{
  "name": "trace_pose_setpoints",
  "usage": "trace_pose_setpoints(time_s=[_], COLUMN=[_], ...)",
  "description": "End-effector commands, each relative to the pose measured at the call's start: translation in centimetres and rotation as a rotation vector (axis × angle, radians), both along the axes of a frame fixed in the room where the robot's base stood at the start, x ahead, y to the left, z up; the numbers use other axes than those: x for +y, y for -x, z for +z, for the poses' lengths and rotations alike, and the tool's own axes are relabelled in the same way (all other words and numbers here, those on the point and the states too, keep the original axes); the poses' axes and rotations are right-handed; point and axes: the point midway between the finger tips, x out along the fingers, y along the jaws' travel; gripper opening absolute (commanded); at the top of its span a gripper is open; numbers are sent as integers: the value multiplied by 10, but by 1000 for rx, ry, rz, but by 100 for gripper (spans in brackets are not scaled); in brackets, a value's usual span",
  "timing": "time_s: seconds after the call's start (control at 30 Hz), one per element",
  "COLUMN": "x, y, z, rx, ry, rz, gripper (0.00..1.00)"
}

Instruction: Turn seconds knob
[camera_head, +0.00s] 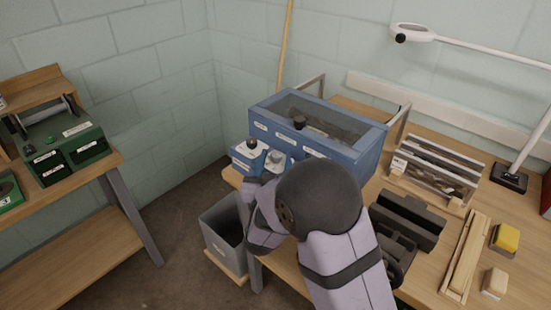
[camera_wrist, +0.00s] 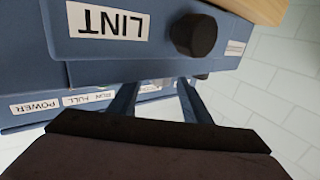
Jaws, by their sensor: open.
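A blue machine (camera_head: 345,155) with a clear-topped lid stands at the back left of the bench. A control panel (camera_head: 240,162) juts from its left end, with a dark knob (camera_head: 252,144) and pale round dials. No label reading "seconds" is legible, so I cannot tell which knob is that one. My gripper (camera_head: 268,158) is at the panel, partly hidden by my wrist. In the wrist view its two blue fingers (camera_wrist: 157,92) are apart, reaching to the panel edge; what lies between their tips is unclear. A black knob (camera_wrist: 193,35) sits beside an upside-down LINT label (camera_wrist: 108,22).
A grey bin (camera_head: 223,232) stands on the floor below the panel. A slatted rack (camera_head: 436,168), a black holder (camera_head: 407,220), wooden bars (camera_head: 465,255) and a yellow block (camera_head: 506,239) lie on the bench to the right. A lamp (camera_head: 416,33) overhangs the back.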

Motion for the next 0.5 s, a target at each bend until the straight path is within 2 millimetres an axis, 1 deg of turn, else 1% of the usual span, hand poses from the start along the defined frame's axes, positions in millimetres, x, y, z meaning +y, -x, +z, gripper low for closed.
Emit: trace_pose_setpoints(time_s=[0.17, 0.2, 0.27, 0.3, 0.37, 0.5], x=[0, 0, 0, 0, 0, 0], y=[0, 0, 0, 0, 0, 0], z=[0, 0, 0, 0, 0, 0], rx=[0, 0, 0, 0, 0, 0], ry=[0, 0, 0, 0, 0, 0], rz=[0, 1, 1, 1, 1, 0], gripper=[44, 42, 27, 18, 3, 3])
